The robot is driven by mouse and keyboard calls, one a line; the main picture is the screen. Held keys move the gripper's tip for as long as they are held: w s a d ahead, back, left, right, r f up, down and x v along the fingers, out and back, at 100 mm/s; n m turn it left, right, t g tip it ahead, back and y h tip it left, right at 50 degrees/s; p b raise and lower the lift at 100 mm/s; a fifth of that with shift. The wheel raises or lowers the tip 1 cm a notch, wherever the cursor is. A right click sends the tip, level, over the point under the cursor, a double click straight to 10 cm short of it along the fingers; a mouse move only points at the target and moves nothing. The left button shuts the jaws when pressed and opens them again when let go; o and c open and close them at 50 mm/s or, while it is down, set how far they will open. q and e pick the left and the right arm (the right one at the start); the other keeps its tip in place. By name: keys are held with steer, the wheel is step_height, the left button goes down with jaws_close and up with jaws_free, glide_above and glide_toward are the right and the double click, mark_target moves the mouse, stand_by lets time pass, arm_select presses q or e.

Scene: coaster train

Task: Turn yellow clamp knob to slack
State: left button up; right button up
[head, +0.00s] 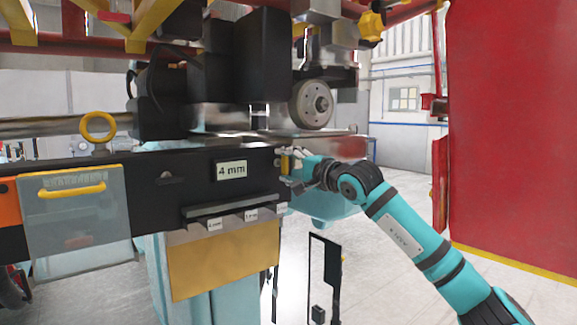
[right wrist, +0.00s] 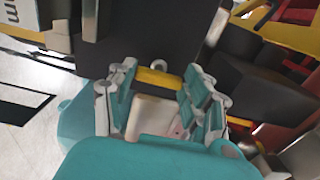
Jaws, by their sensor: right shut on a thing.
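The yellow clamp knob (head: 285,163) sits at the right end of the black beam, just right of the "4 mm" label. In the right wrist view the yellow knob (right wrist: 158,79) lies between the two fingers, at the edge of a dark block. My right gripper (head: 295,165) is at the knob, with its teal arm coming in from the lower right. The right gripper (right wrist: 160,95) is shut on the knob, one finger on each side. Part of the knob is hidden by the fingers. My left gripper does not show.
The black beam (head: 150,180) carries a "4 mm" label (head: 231,170), a yellow ring (head: 97,127) and a clear cover with a yellow handle (head: 72,190). A grey wheel (head: 311,105) hangs just above the gripper. A large red panel (head: 510,130) stands at right.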

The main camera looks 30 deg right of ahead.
steer(key=shift+f, duration=0.15)
stand_by(0.3)
steer(key=o, duration=1.2)
steer(key=shift+s+d, duration=0.2)
steer(key=shift+s, duration=2.8)
steer(key=shift+s+d, duration=0.2)
steer(key=shift+s, duration=2.8)
